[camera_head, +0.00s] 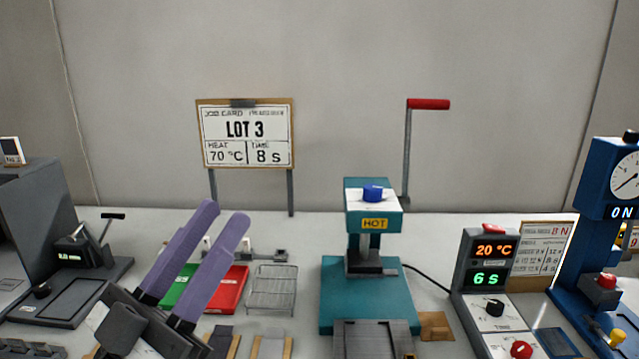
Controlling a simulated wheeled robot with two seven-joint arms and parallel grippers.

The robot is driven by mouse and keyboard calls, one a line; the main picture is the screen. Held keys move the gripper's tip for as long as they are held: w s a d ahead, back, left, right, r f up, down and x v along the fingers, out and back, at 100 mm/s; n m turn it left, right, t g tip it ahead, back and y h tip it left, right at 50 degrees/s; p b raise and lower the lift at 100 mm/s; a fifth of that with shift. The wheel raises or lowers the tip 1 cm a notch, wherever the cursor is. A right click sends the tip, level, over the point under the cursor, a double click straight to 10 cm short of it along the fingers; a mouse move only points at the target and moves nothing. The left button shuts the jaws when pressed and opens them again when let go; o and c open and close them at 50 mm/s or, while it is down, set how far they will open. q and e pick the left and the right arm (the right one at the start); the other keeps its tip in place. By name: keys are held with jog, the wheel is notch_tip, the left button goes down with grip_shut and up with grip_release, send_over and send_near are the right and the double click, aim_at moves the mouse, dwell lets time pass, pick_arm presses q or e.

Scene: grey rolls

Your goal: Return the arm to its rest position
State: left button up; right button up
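My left gripper (224,213) comes in from the lower left, with its two purple fingers pointing up and to the right. The fingers are apart with a visible gap, and nothing shows between them. It hangs in front of the green tray (178,288) and red tray (230,290) and partly hides both. My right gripper is not in view.
A teal press (371,240) marked HOT, with a red-handled lever (428,104), stands mid-table. Right of it are a control box (489,280) reading 20 °C and 6 s and a blue gauge stand (590,230). A wire rack (272,288), a LOT 3 card (246,135) and a grey machine (35,230) are leftward.

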pick_arm(q)
jog(key=w+a+f+n+g+y, duration=0.1)
jog(key=a+f+n+g+y, duration=0.15)
jog(key=a+f+y, duration=0.35)
jog(key=a+f+n+g+y, duration=0.15)
jog(key=f+n+y, duration=0.25)
jog(key=f, duration=0.5)
jog(key=w+a+f+n+g+y, duration=0.1)
jog(key=a+f+n+y, duration=0.2)
jog(key=a+f+y, duration=0.3)
jog(key=s+d+f+m+g+h, duration=0.3)
jog(key=s+f+g, duration=0.9)
jog(key=s+f, duration=1)
jog(key=w+d+f+t, duration=0.2)
jog(key=f, duration=0.3)
jog(key=w+d+f+t+h, duration=0.1)
jog(key=w+d+f+t, duration=0.1)
jog(key=f, duration=0.4)
jog(key=shift+d+f+m+t, duration=0.3)
jog(key=shift+d+m+t, duration=0.15)
jog(key=shift+d, duration=0.2)
